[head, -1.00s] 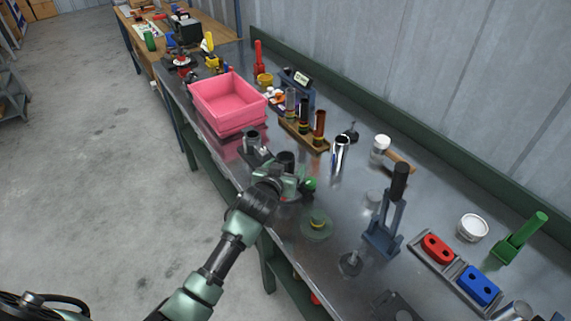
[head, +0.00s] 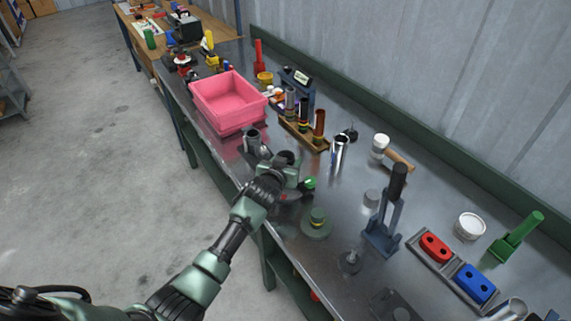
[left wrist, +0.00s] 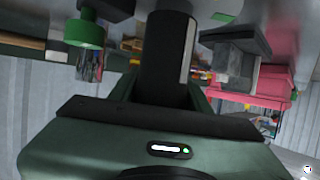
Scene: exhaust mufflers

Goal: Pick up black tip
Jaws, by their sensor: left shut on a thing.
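My left gripper (head: 291,172) is over the near edge of the metal workbench (head: 350,215), just in front of the pink bin. It is shut on a dark cylinder, which looks like the black tip (left wrist: 167,58). In the left wrist view the black cylinder stands between the jaws, with a pale strip along one side. In the head view the gripper and wrist hide most of it, and only a dark top (head: 286,157) shows. I cannot tell whether it still touches the bench. My right gripper is not in view.
The pink bin (head: 229,103) is beyond the gripper. A grey holder (head: 252,141) and a green-topped piece (head: 310,183) are close beside it. A green round base (head: 317,222) is nearer. A wooden rack (head: 299,134) with tubes and a shiny metal cylinder (head: 339,152) stand behind.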

